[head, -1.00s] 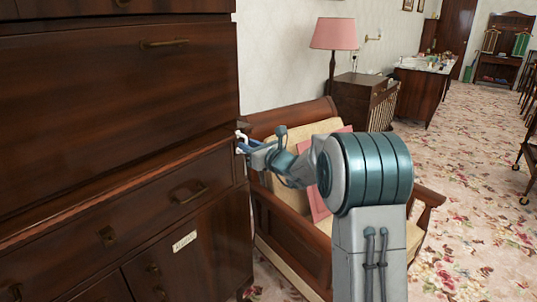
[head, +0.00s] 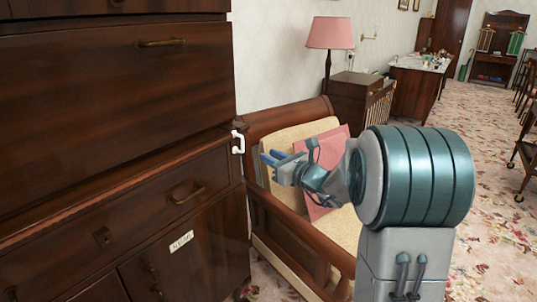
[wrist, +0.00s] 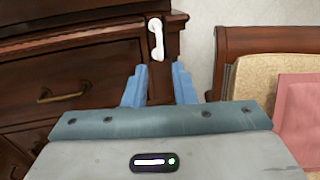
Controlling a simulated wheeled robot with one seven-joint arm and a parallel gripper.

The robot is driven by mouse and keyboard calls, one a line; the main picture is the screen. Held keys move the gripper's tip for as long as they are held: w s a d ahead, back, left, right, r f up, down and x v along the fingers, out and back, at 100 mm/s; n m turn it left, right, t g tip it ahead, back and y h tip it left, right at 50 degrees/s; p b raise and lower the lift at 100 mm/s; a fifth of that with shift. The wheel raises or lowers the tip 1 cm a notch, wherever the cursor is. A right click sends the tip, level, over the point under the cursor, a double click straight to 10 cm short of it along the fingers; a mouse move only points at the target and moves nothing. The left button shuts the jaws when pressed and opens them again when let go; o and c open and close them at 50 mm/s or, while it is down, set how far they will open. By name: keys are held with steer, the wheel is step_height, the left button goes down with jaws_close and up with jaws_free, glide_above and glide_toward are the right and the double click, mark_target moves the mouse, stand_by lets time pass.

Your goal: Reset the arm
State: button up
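My gripper (head: 268,158) is in front of the wooden armchair in the head view, with its blue fingers pointing left. In the wrist view my gripper (wrist: 158,85) has its two blue fingers spread apart, with nothing between them. A white handle-shaped object (head: 238,142) is at the right corner of the dark wooden cabinet (head: 110,110). It also shows in the wrist view, where the white object (wrist: 156,38) appears beyond the fingertips, apart from them.
A wooden armchair (head: 290,235) with beige cushions and a pink pillow (head: 325,165) stands right of the cabinet, close to my arm. A pink lamp (head: 331,33) stands behind it. Open flowered carpet (head: 500,200) lies to the right.

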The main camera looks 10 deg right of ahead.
steer(key=s+a+r+n+g+p, duration=0.2)
steer(key=s+a+n+g+p, duration=0.25)
steer(key=s+n, duration=0.45)
steer(key=s+a+r+n+g+p, duration=0.2)
steer(key=s+a+n+g+p, duration=0.2)
steer(key=s+a+n+g, duration=0.5)
steer(key=s+d+r+n+h+p, duration=0.2)
steer(key=s+d+n+h+p, duration=0.6)
steer(key=s, duration=0.8)
steer(key=shift+s+d+r+n+t+h, duration=0.25)
steer(key=shift+d+n+t+h, duration=0.3)
steer(key=shift+d+n, duration=1.7)
steer(key=shift+d+m, duration=0.4)
steer(key=shift+m, duration=0.05)
